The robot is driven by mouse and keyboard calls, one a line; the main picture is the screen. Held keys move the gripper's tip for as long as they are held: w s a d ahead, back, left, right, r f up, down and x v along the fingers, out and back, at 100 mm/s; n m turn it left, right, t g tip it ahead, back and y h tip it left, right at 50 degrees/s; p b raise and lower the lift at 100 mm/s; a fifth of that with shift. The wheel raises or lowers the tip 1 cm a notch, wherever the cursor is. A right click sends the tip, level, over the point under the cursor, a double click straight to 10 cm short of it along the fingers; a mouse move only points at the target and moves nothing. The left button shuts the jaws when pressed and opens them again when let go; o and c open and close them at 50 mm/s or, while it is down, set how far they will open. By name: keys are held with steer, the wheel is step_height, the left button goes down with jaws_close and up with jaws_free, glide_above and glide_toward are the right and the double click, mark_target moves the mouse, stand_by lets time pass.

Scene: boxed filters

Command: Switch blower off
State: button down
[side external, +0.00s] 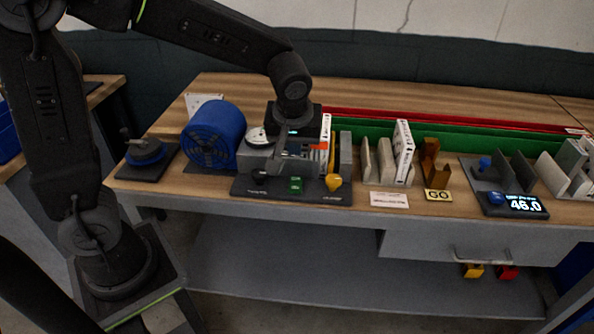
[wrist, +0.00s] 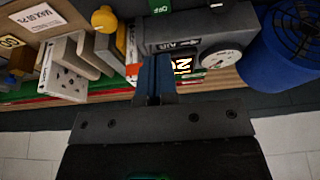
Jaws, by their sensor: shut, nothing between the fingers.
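The blower (side external: 213,135) is a blue drum with a dark grille, at the left of the bench; part of it shows at the right in the wrist view (wrist: 280,50). Beside it is a grey housing (side external: 258,160) with a round white gauge and an "AIR" label (wrist: 178,45). A lit sign (wrist: 182,66) that seems to read "ON" shows close to my fingers. A green switch (side external: 295,185) sits on the dark base plate in front, between a black knob (side external: 259,175) and a yellow knob (side external: 333,182). My gripper (wrist: 156,60) is shut and empty, pointing down over the housing.
White boxed filters (side external: 403,150) stand in holders to the right of the housing. Red and green rails run along the back. The bench front edge is largely clear.

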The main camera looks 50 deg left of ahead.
mark_target(298, 178)
steer(key=x, duration=0.9)
steer(key=shift+s+d+f, duration=0.2)
steer(key=shift+f, duration=0.3)
